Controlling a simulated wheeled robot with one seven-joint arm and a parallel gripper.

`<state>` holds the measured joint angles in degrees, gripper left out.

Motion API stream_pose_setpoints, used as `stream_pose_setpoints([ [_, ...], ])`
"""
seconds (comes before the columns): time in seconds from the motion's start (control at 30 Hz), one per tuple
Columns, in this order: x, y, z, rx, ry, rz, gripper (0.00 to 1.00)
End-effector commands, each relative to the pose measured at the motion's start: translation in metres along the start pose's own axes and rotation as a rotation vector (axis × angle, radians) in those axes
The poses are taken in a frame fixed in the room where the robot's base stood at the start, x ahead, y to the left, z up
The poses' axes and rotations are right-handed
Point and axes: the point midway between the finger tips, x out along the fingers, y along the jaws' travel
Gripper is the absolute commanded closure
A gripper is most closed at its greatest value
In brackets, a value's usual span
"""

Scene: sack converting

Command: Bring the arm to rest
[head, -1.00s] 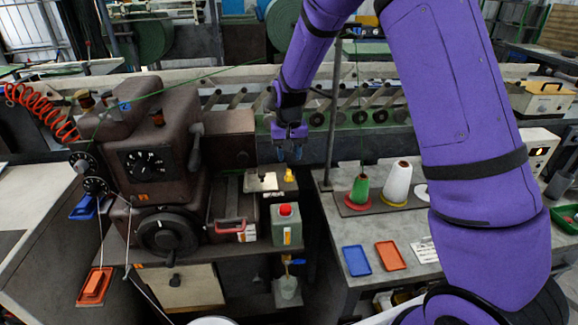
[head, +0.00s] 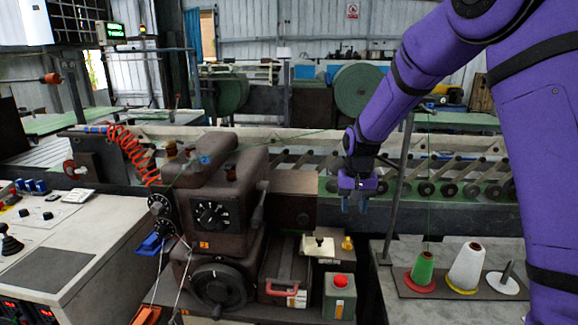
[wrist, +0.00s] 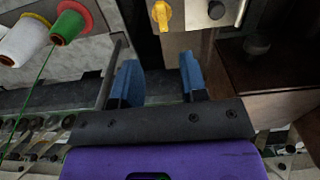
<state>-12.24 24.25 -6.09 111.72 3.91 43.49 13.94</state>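My purple arm reaches in from the right in the head view. My gripper (head: 354,204) hangs pointing down, right of the brown sewing machine (head: 214,205) and in front of the roller conveyor. In the wrist view my gripper (wrist: 158,80) shows its two blue fingers standing apart with nothing between them. It touches nothing that I can see. A yellow knob (wrist: 161,14) on a pale box lies beyond the fingertips.
A green cone (head: 422,270) and a white cone (head: 466,268) stand on the right bench.

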Motion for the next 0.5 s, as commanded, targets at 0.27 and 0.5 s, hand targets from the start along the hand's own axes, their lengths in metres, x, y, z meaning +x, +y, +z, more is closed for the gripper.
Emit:
stream_pose_setpoints([
  [0.27,-0.071,0.023,0.039,-0.023,0.070,-0.036,0.61],
  [0.5,-0.124,0.045,0.084,-0.049,0.134,-0.059,0.61],
])
